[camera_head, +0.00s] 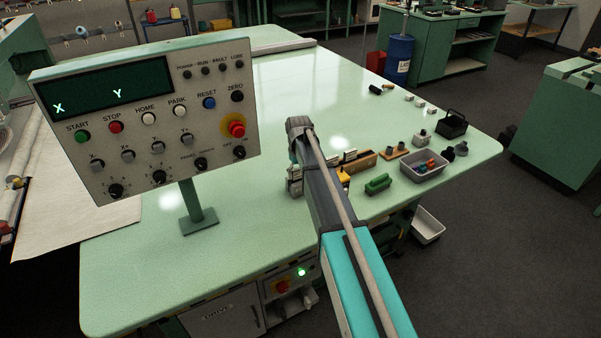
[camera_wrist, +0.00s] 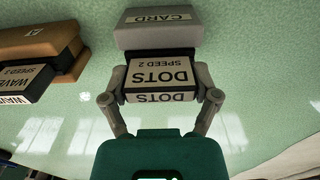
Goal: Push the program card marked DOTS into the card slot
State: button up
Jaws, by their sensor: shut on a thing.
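In the wrist view my gripper (camera_wrist: 160,98) is shut on the dark program card with white labels reading DOTS and SPEED 2 (camera_wrist: 158,75). One finger is on each side of the card. A grey block labelled CARD (camera_wrist: 158,36) is directly beyond the card's far end. The card's far end meets or overlaps the block's near face; I cannot tell how deep it sits, and the slot opening is hidden. In the head view my arm covers most of the gripper and the card.
In the wrist view a wooden holder marked A (camera_wrist: 35,45) with a WAVE card (camera_wrist: 25,82) is at the left. In the head view a control panel (camera_head: 150,115) stands left on the green table (camera_head: 255,265). A green block (camera_head: 378,184) and grey bin (camera_head: 424,168) are right of my arm.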

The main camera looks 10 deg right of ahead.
jog(key=shift+f, duration=0.15)
jog(key=o, duration=1.1)
jog(key=shift+s, duration=0.15)
jog(key=s+r+m+p, duration=0.2)
jog(key=s+m, duration=0.1)
jog(key=s, duration=2.6)
jog(key=shift+d+r+m, duration=0.3)
jog(key=shift+d+r, duration=0.05)
jog(key=shift+w, duration=0.1)
